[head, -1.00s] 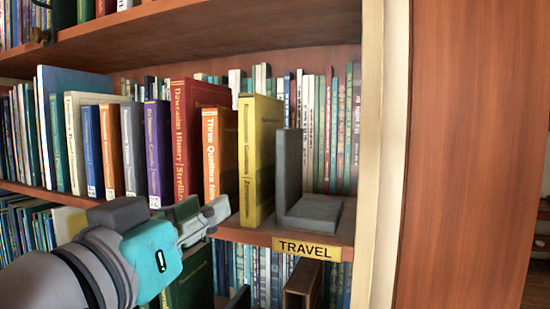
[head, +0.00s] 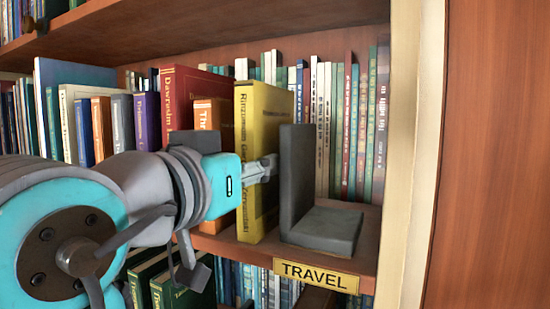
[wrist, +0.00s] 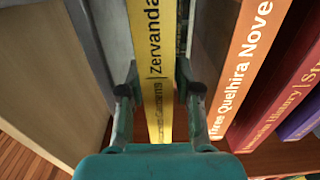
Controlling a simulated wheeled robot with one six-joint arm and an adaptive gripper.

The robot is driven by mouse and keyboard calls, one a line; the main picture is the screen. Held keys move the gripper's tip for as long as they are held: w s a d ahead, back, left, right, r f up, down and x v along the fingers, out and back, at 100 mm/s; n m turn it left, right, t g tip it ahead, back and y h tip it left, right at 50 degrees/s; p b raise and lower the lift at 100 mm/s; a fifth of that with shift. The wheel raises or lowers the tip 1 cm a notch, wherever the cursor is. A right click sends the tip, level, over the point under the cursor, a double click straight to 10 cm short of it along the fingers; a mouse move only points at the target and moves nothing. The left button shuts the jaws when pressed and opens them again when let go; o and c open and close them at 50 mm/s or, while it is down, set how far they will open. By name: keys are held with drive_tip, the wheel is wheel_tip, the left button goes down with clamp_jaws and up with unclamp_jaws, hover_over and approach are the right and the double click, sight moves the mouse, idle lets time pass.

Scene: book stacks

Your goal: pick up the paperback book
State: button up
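A yellow book (head: 270,110) stands upright on the shelf, its spine facing out, between an orange book (head: 209,116) and a grey bookend (head: 292,165). I cannot tell from its look whether it is the paperback. My gripper (head: 262,167) is at its spine, about midway up. In the wrist view the yellow book (wrist: 152,35) shows between my fingers (wrist: 157,80), one on each side of it. The fingers look open around it, with little room to spare. The fingertip pads are partly hidden in the gaps, so contact is not clear.
The orange book (wrist: 235,60) is close beside one finger; a red book (head: 186,92) follows it. The bookend's base (head: 325,228) covers the shelf at right, above a TRAVEL label (head: 316,275). Thin books (head: 350,130) line the back. The upper shelf (head: 200,35) runs overhead.

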drive_tip(key=shift+x, duration=2.2)
clamp_jaws()
drive_tip(key=shift+d+r, duration=0.1)
